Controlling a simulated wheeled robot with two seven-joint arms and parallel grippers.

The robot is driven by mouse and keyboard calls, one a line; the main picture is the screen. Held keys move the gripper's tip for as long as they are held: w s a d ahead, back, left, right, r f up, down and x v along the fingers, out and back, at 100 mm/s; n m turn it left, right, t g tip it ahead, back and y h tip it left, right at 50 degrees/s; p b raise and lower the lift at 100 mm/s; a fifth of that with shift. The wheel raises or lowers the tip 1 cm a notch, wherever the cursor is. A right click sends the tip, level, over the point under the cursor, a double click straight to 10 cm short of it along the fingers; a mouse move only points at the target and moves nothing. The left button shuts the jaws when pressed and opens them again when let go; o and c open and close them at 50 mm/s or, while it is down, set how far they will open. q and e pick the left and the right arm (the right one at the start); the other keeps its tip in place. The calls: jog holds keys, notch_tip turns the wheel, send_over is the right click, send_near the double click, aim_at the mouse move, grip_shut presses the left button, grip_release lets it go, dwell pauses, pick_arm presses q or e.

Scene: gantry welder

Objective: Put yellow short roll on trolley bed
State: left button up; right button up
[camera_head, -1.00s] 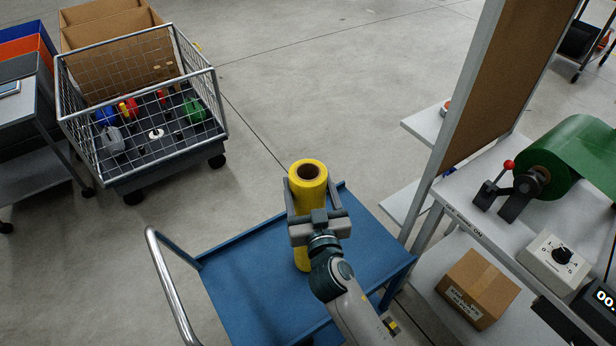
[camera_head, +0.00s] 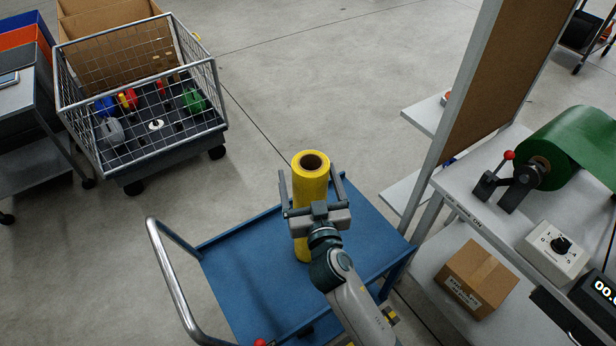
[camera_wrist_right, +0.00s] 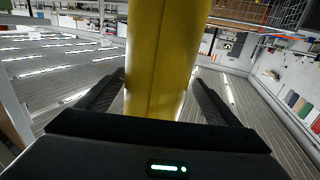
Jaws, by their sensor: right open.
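The yellow short roll (camera_head: 311,182) stands upright on the blue trolley bed (camera_head: 240,285), toward its far side. My right gripper (camera_head: 312,178) is open around the roll, with one finger on each side and a gap visible at both. In the right wrist view the yellow roll (camera_wrist_right: 165,60) rises between the two spread fingers (camera_wrist_right: 155,95). The lower part of the roll is partly hidden by my gripper and wrist in the head view. My left gripper is not in view.
A wire mesh cart (camera_head: 222,90) with coloured items stands at the left back. The trolley's curved handle (camera_head: 160,265) is at its left. At the right, a bench frame holds a green roll (camera_head: 570,150), a control box (camera_head: 553,250) and a cardboard box (camera_head: 475,280).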

jog(key=shift+s, duration=0.1)
jog(key=s+d+b, duration=0.2)
jog(key=s+b, duration=0.1)
jog(key=s, duration=0.8)
jog(key=shift+s+d+b, duration=0.15)
jog(key=shift+s+b, duration=0.15)
jog(key=shift+d, duration=0.1)
